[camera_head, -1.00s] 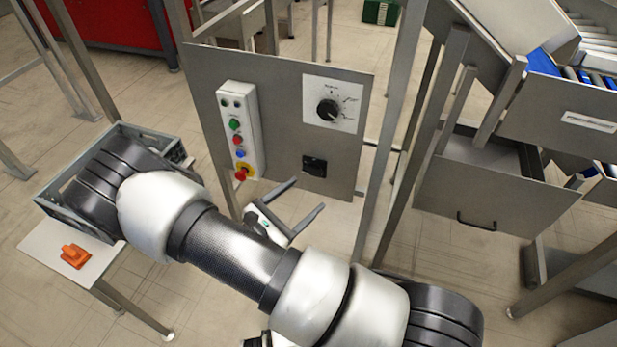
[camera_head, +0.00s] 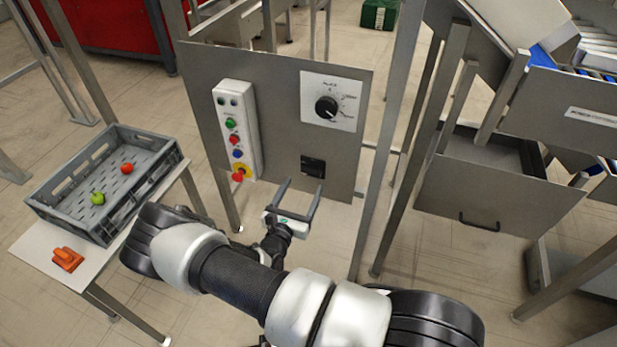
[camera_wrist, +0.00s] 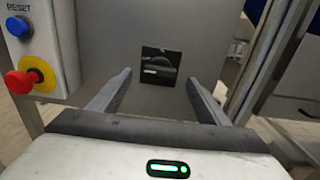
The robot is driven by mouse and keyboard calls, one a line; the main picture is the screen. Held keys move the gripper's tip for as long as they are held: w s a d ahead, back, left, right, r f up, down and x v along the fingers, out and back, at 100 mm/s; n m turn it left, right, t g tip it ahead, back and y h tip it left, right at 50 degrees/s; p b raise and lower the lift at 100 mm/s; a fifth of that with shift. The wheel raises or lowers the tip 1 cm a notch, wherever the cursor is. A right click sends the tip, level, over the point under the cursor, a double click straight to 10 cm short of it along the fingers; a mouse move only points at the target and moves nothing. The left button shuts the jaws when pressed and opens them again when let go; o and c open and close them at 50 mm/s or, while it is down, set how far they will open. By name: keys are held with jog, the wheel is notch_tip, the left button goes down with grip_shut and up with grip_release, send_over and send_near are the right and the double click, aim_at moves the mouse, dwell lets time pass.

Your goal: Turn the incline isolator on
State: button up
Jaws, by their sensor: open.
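The small black switch (camera_head: 313,166), which looks like the isolator, sits low on the right of the grey panel (camera_head: 275,110). In the wrist view the black isolator (camera_wrist: 158,67) shows a dark rotary handle with a pale mark, lying roughly level. My gripper (camera_head: 300,190) is open and empty, just below and in front of the panel. In the wrist view its two fingers (camera_wrist: 158,85) stand apart on either side of the isolator, with the isolator between and beyond them. I cannot see any contact.
A control box (camera_head: 237,130) with several coloured buttons and a red emergency stop (camera_head: 238,176) is left of the isolator. A selector dial (camera_head: 326,108) is above it. A crate (camera_head: 160,173) stands on a table at left. A steel post (camera_head: 383,150) is right of the panel.

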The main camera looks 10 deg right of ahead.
aim_at(310, 174)
jog(key=x, duration=0.6)
jog(key=shift+w, duration=0.1)
jog(key=shift+c, duration=0.4)
jog(key=c, duration=1)
